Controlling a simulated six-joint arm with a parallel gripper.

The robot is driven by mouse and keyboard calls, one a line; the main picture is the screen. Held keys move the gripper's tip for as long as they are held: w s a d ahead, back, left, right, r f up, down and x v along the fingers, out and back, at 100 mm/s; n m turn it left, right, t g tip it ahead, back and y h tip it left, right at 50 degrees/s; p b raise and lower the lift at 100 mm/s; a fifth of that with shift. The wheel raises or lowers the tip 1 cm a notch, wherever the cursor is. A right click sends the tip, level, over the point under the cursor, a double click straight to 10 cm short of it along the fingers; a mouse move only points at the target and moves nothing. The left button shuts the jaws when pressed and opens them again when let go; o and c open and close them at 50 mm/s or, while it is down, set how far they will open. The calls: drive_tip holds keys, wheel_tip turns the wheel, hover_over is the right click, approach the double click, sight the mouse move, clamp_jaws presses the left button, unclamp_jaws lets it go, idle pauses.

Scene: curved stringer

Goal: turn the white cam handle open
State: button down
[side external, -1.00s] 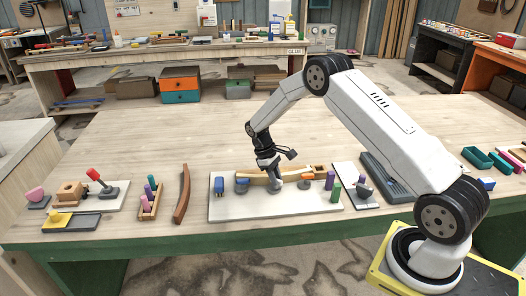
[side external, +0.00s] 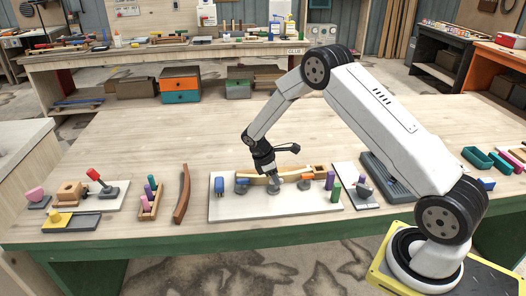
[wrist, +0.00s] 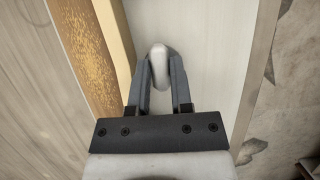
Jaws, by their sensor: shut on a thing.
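The white cam handle (wrist: 158,62) stands between my fingertips in the wrist view, with a finger on each side of it. My gripper (wrist: 159,75) is shut on it. In the side view my gripper (side external: 272,178) is low over the middle of the white board (side external: 228,209), and its fingers hide most of the handle. A grey round cam base (side external: 276,187) shows just under the fingertips. The pale wooden curved stringer (side external: 252,180) lies along the board behind the cam; in the wrist view it is the tan strip (wrist: 110,45) at left, beside my fingers.
On the board stand a blue piece (side external: 219,186), an orange-topped grey piece (side external: 305,180), a purple peg (side external: 330,180) and a green peg (side external: 335,193). A dark curved wooden strip (side external: 182,194) lies left of the board. The table behind the board is clear.

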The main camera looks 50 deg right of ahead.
drive_tip(key=shift+w, duration=0.1)
drive_tip(key=c, duration=0.5)
unclamp_jaws()
drive_tip(key=shift+r, duration=0.1)
drive_tip(key=shift+v, duration=3.85)
drive_tip(key=shift+a, duration=0.1)
drive_tip(key=s+a+r+m+t+y, duration=0.1)
drive_tip(key=s+a+r+m+t, duration=0.1)
drive_tip(key=s, duration=0.4)
drive_tip(key=s+a+r+m+t+y, duration=0.1)
drive_tip(key=s+a+r+m+t, duration=0.1)
drive_tip(key=s+a+m, duration=0.2)
drive_tip(key=s+a+r+m+t+y, duration=0.1)
drive_tip(key=s+a+r+m, duration=0.1)
drive_tip(key=s+a, duration=0.5)
drive_tip(key=shift+s+a+r+m+t, duration=0.2)
drive_tip(key=shift+s+m, duration=0.1)
drive_tip(key=shift+s, duration=0.3)
drive_tip(key=shift+s+a+r+m+t, duration=0.2)
drive_tip(key=shift+s+m, duration=0.1)
drive_tip(key=shift+s, duration=0.35)
